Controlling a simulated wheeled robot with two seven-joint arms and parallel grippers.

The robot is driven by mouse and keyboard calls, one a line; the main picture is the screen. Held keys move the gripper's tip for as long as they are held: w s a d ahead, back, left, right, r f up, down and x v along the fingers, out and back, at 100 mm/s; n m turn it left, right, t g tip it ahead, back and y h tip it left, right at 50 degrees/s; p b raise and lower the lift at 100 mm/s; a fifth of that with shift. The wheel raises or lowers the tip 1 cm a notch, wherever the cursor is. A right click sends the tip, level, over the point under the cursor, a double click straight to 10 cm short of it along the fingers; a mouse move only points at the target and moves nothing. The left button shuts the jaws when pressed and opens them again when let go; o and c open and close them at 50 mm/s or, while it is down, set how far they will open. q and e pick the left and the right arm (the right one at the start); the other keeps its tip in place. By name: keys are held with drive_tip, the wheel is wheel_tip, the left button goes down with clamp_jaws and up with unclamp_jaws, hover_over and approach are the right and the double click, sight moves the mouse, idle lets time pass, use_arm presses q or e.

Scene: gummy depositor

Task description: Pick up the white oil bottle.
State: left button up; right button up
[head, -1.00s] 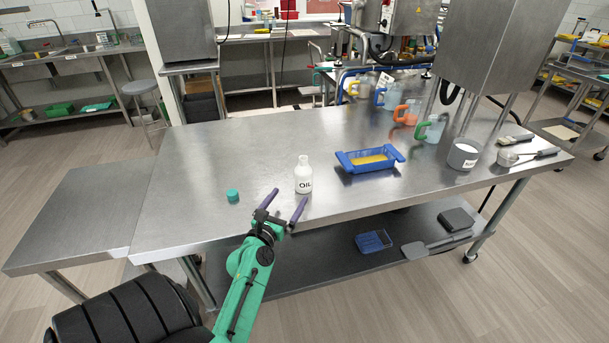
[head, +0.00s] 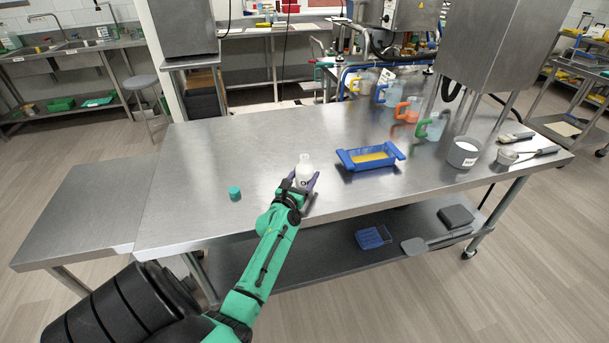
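The white oil bottle (head: 304,170) stands upright and uncapped on the steel table (head: 220,158), near its front edge. The gripper partly hides the bottle's label and base. I cannot tell whether the fingers touch the bottle or have a small gap. My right gripper is not in view.
A green cap (head: 235,193) lies left of the bottle. A blue tray (head: 370,157) with yellow contents sits to the right. Several handled jugs (head: 409,110) and a grey pot (head: 463,152) stand further right.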

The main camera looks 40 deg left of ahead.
sight(305, 155)
use_arm(q)
drive_tip(key=c, duration=0.4)
drive_tip(key=shift+r, duration=0.1)
wheel_tip(305, 155, up, 10)
drive_tip(key=p, duration=0.3)
wheel_tip(305, 155, up, 10)
drive_tip(key=o, duration=0.6)
clamp_jaws()
drive_tip(key=shift+w, duration=0.1)
